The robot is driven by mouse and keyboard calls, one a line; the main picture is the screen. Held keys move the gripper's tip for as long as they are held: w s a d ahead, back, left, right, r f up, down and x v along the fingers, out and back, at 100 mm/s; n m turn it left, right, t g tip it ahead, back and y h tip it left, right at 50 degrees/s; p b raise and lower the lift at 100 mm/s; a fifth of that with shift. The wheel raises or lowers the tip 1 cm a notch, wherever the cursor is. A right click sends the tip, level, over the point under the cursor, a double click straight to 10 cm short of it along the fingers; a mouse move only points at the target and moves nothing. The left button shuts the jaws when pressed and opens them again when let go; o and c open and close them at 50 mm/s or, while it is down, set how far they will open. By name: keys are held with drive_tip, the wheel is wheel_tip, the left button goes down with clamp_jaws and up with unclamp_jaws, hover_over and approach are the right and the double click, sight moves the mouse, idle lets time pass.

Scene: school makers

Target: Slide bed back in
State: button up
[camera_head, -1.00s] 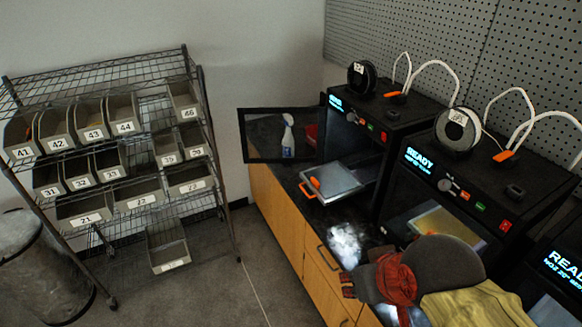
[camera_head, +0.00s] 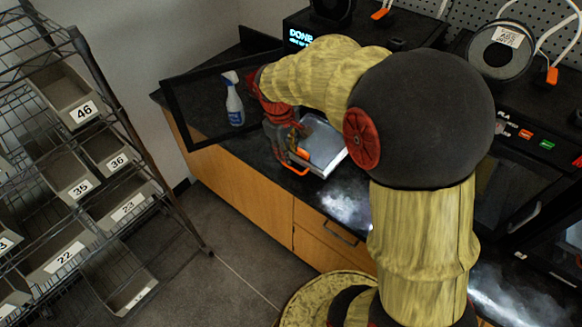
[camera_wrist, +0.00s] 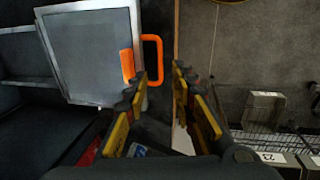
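The bed is a flat grey plate (camera_head: 325,146) that sticks out of the left printer (camera_head: 298,38) over the dark counter. Its orange handle (camera_head: 299,167) faces out over the counter's front edge. The bed (camera_wrist: 92,50) and handle (camera_wrist: 153,52) also show at the upper left of the wrist view. My gripper (camera_head: 284,152) is at the handle end of the bed. In the wrist view my gripper (camera_wrist: 160,80) has its fingers apart, with the left fingertip close by the handle. I cannot tell whether they touch. My arm hides part of the printer.
The printer's open door (camera_head: 182,112) swings out left of the bed. A spray bottle (camera_head: 234,102) stands on the counter behind it. A wire rack (camera_head: 125,135) with numbered bins stands left. Bare floor (camera_head: 215,235) lies between rack and cabinet.

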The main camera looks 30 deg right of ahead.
sight(292, 168)
drive_tip(key=f, duration=0.2)
drive_tip(key=d+f+b, duration=0.1)
drive_tip(key=f, duration=0.2)
drive_tip(key=f+b, duration=0.1)
drive_tip(key=f, duration=0.1)
drive_tip(key=shift+w+d+f, duration=0.2)
drive_tip(key=shift+f, duration=0.05)
drive_tip(key=c, duration=0.4)
clamp_jaws()
idle(0.4)
